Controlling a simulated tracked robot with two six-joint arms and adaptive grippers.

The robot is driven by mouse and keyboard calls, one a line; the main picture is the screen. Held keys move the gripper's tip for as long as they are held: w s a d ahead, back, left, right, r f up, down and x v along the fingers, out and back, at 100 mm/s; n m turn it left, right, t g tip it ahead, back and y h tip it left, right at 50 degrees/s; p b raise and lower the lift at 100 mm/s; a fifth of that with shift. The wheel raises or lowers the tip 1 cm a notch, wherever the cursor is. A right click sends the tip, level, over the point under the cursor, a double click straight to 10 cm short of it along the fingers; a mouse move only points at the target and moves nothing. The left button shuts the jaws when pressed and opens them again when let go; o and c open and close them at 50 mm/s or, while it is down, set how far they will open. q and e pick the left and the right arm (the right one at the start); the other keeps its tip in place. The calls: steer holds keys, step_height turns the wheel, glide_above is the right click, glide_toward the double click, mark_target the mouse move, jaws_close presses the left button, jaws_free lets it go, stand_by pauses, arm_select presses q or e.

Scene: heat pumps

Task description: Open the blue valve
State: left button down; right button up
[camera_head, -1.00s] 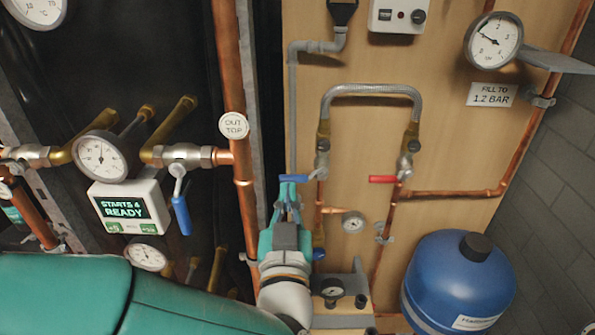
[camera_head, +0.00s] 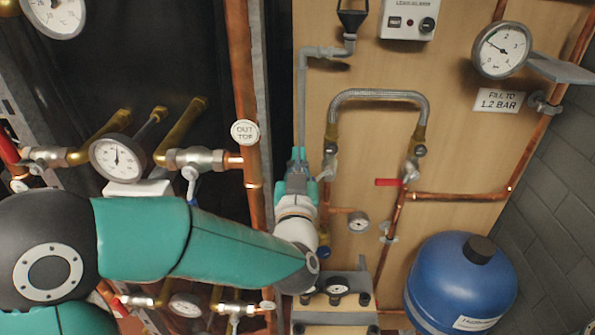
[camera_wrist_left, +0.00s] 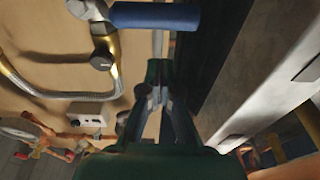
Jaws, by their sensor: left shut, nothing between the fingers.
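The blue valve handle (camera_wrist_left: 155,15) shows in the left wrist view as a thick blue lever. It juts right from a metal valve that joins the braided hose. In the head view the matching valve body (camera_head: 329,165) is at the hose's left foot, and its blue handle is hidden by my gripper. My left gripper (camera_head: 298,154) is shut and empty, just left of that valve. In the left wrist view its fingertips (camera_wrist_left: 163,70) point toward the handle. I cannot tell whether they touch it. My right gripper is not in view.
A red handle (camera_head: 389,182) sits on the hose's right foot. A blue tank (camera_head: 460,285) stands lower right, and a gauge (camera_head: 501,50) hangs upper right. A copper pipe (camera_head: 243,100) runs close left of my gripper. My arm partly covers another blue-handled valve (camera_head: 195,159).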

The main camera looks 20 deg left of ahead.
arm_select(q)
steer(key=shift+s+d+f, duration=0.1)
steer(key=shift+s+f, duration=0.15)
steer(key=shift+f, duration=0.7)
steer(key=shift+s+d+f, duration=0.1)
steer(key=shift+s+f, duration=0.1)
steer(key=shift+f, duration=0.75)
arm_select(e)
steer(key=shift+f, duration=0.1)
